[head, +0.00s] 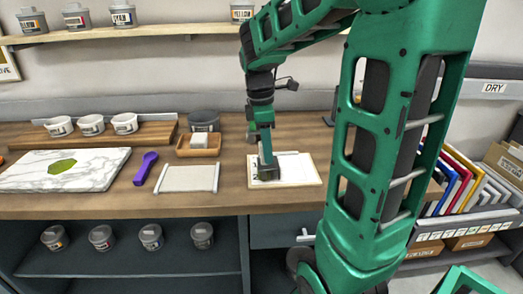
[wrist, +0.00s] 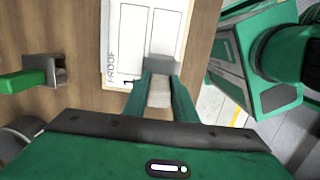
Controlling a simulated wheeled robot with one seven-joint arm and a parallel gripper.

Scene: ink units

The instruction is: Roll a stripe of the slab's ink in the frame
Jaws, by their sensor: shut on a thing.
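The white marble slab (head: 100,165) lies at the left of the bench, with a green ink patch (head: 62,167) on it. The proof sheet (head: 300,172) lies under my gripper. In the wrist view the sheet (wrist: 118,80) shows several outlined frames and the word PROOF. I see no green stripe on its visible part. My gripper (wrist: 160,88) is shut on a grey-and-pale tool (wrist: 162,68), which looks like a roller, over the sheet's edge area. Whether it touches the paper, and any ink on its underside, is hidden. My gripper (head: 266,165) points down in the head view.
A purple-handled tool (head: 146,168) and a pale plate (head: 188,178) lie between slab and sheet. A green-handled tool (wrist: 20,82) with a grey block lies beside the sheet. A wooden box (head: 198,152) and white tubs (head: 91,125) stand behind. Colored frames (head: 455,180) stand at right.

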